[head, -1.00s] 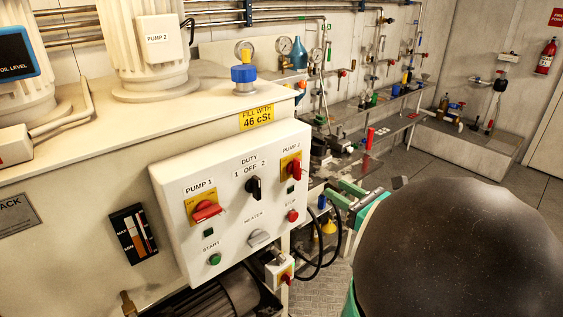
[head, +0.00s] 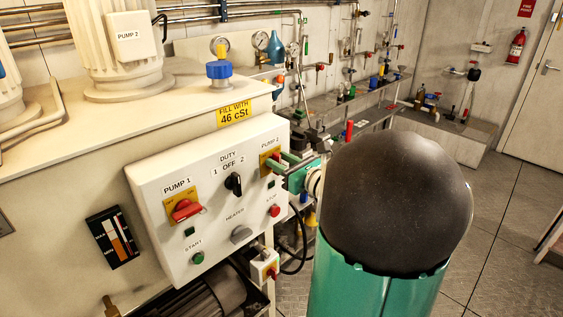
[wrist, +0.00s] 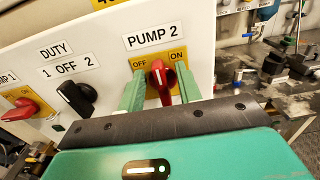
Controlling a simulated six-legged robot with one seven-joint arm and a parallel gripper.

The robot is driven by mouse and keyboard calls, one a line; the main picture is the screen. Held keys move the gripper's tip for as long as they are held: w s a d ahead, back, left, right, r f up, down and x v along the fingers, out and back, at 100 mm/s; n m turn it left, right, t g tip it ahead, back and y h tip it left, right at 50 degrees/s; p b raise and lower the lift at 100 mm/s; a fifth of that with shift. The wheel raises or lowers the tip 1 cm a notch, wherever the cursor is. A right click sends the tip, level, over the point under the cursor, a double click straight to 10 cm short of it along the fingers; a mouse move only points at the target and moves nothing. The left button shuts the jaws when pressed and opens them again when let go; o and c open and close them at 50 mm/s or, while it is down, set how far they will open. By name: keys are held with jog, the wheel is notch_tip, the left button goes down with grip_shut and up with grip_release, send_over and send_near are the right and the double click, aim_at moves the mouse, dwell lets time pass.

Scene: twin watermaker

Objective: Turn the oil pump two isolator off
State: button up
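The pump 2 isolator is a red rotary handle (wrist: 160,78) on a yellow plate marked OFF at left and ON at right, below a PUMP 2 label. The handle stands roughly upright in the wrist view. My gripper (wrist: 160,88) is open, with one green finger on each side of the handle and gaps visible between. In the head view my gripper (head: 282,163) is at the panel's upper right and hides most of the handle; the yellow plate (head: 264,165) still shows.
The white control panel (head: 160,240) also carries the red pump 1 isolator (head: 186,209), a black duty selector (head: 233,184), a grey heater knob (head: 242,234), a green start button (head: 197,258) and a red stop button (head: 274,211). A small red-handled switch box (head: 264,268) is below.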

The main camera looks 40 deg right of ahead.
jog(key=shift+c, duration=0.2)
grip_shut()
jog(key=shift+a+n, duration=0.1)
jog(key=shift+n, duration=0.3)
jog(key=n, duration=0.5)
jog(key=a+f+n, duration=0.1)
jog(key=n, duration=1)
jog(key=shift+a+f+n, duration=0.3)
jog(key=shift+f+n, duration=0.1)
jog(key=shift+n, duration=0.3)
